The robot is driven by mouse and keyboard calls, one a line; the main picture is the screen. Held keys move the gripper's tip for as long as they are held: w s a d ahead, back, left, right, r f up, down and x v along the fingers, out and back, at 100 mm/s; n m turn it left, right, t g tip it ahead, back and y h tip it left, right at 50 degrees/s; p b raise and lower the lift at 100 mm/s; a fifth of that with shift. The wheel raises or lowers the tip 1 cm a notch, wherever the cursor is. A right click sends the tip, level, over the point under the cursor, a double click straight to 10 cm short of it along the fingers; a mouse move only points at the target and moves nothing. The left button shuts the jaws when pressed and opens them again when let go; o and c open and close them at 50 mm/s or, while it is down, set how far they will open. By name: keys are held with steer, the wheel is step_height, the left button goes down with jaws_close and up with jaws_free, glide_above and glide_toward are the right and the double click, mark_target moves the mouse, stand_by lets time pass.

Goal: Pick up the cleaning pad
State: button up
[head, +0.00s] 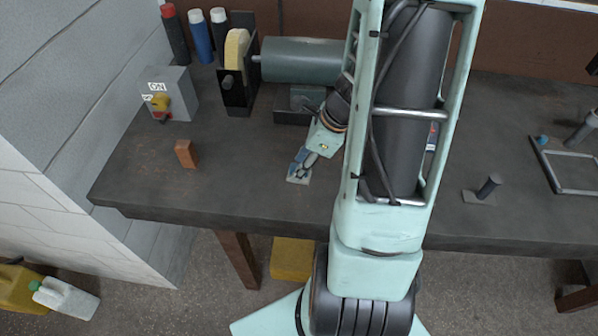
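My gripper (300,167) reaches down to the bench top left of my arm, near the front edge. A small flat grey-blue piece (297,180), which looks like the cleaning pad, lies at the fingertips. The fingers partly cover it, and I cannot tell whether they are closed on it or only touch it.
A reddish-brown block (186,153) stands left on the dark bench (240,185). Behind are a switch box (170,95), a grinder with a pale wheel (236,55), and several bottles (201,35). My arm hides the bench's middle.

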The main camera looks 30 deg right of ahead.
steer(key=shift+w+a+f, duration=0.1)
steer(key=shift+a+f, duration=0.05)
steer(key=shift+f, duration=0.4)
steer(key=c, duration=0.8)
steer(key=shift+c, duration=0.2)
steer(key=shift+r, duration=0.1)
